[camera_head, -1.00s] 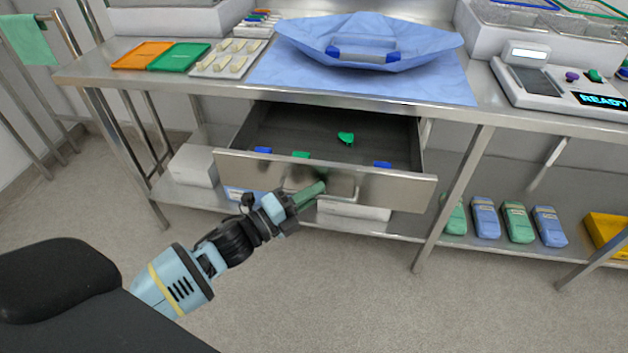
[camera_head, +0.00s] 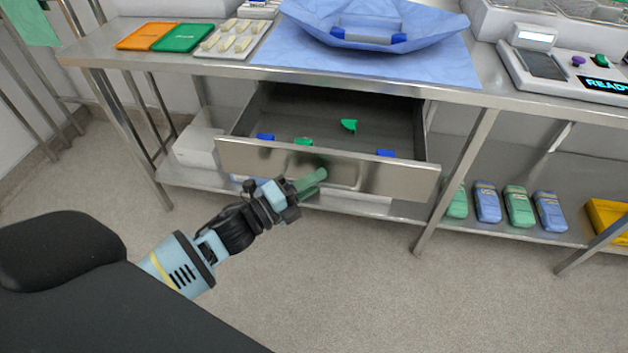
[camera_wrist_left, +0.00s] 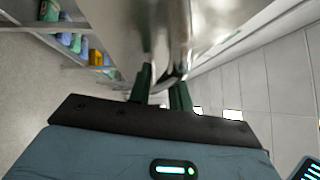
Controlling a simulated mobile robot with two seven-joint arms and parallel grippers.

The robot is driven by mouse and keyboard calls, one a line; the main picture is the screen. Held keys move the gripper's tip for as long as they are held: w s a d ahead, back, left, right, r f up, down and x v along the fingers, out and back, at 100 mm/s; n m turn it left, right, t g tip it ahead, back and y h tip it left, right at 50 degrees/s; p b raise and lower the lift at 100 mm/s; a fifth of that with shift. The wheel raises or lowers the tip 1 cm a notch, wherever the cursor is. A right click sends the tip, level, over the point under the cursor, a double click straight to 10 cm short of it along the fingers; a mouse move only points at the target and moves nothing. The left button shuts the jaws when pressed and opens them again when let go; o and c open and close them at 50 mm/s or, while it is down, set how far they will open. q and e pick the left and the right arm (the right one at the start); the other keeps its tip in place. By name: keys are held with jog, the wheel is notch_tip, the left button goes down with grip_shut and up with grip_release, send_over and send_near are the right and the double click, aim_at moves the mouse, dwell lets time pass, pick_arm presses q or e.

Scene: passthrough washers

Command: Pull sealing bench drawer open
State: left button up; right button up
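The sealing bench drawer (camera_head: 270,155) stands well open under the steel bench (camera_head: 460,92), with its metal front facing me. My left gripper (camera_head: 312,183) reaches the front from the lower left, its green fingers at the drawer handle. In the left wrist view, the handle (camera_wrist_left: 187,40) runs down as a shiny curved bar between the two fingers (camera_wrist_left: 163,88), which look shut on it. The fingers hide part of the handle in the head view. My right gripper is not in view.
Small blue and green pieces, including a green one (camera_head: 349,125), lie in the drawer. The bench top holds a blue wrap (camera_head: 375,30), orange (camera_head: 147,37) and green (camera_head: 183,38) trays, and a sealing device (camera_head: 540,65). Pouches (camera_head: 487,203) stand on the lower shelf. The floor in front is clear.

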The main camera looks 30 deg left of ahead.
pick_arm(q)
jog(key=shift+s, duration=0.1)
jog(key=v, duration=0.7)
jog(key=shift+s+a+b, duration=0.2)
jog(key=shift+s+b, duration=0.1)
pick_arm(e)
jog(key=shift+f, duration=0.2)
